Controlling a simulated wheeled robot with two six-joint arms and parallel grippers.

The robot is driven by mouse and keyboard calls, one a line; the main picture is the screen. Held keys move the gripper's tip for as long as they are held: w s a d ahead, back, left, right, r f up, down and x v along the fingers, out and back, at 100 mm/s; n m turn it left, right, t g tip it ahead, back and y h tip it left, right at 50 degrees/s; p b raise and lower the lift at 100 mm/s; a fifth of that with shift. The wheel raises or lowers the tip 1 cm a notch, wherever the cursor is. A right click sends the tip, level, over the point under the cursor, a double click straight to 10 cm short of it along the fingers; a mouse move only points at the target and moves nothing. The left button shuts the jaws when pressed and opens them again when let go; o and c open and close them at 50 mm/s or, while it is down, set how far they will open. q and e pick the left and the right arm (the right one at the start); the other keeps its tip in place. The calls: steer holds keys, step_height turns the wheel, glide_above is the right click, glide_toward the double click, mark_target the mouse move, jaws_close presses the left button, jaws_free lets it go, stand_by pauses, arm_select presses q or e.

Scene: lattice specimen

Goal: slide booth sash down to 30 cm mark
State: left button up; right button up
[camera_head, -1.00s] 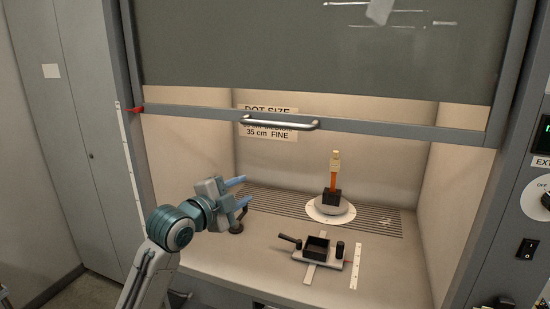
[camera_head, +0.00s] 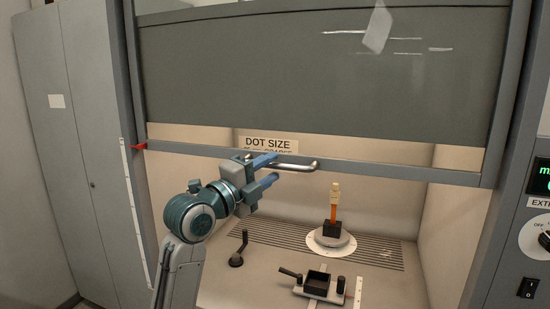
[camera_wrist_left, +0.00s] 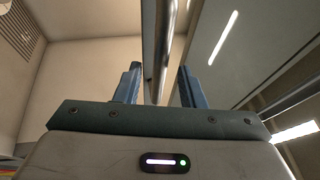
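The booth sash (camera_head: 310,75) is a grey pane with a grey bottom rail (camera_head: 400,172) and a silver bar handle (camera_head: 302,165). A red pointer (camera_head: 138,147) on the left sits near the top of a white vertical scale strip (camera_head: 133,205); its marks are too small to read. My left gripper (camera_head: 275,168) is at the left part of the handle, its blue fingers open. In the left wrist view, the handle bar (camera_wrist_left: 160,45) runs between the two parted fingers (camera_wrist_left: 158,75), with gaps visible on both sides. My right gripper is not in view.
A sign (camera_head: 266,144) reading DOT SIZE is partly hidden behind the rail. Inside the booth stand a round turntable (camera_head: 331,240) with an orange-handled specimen, a black tray fixture (camera_head: 318,284) and a small black lever (camera_head: 237,256). A control panel (camera_head: 530,235) is at right.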

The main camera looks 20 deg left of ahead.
arm_select(q)
steer(key=shift+p+x, duration=0.35)
steer(key=shift+x, duration=0.9)
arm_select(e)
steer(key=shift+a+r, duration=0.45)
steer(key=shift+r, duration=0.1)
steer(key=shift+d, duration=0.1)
arm_select(q)
jaws_close()
arm_select(e)
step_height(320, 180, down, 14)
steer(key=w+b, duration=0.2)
steer(key=b, duration=1.3)
arm_select(q)
step_height(320, 180, down, 20)
steer(key=b, duration=0.1)
steer(key=shift+b, duration=0.4)
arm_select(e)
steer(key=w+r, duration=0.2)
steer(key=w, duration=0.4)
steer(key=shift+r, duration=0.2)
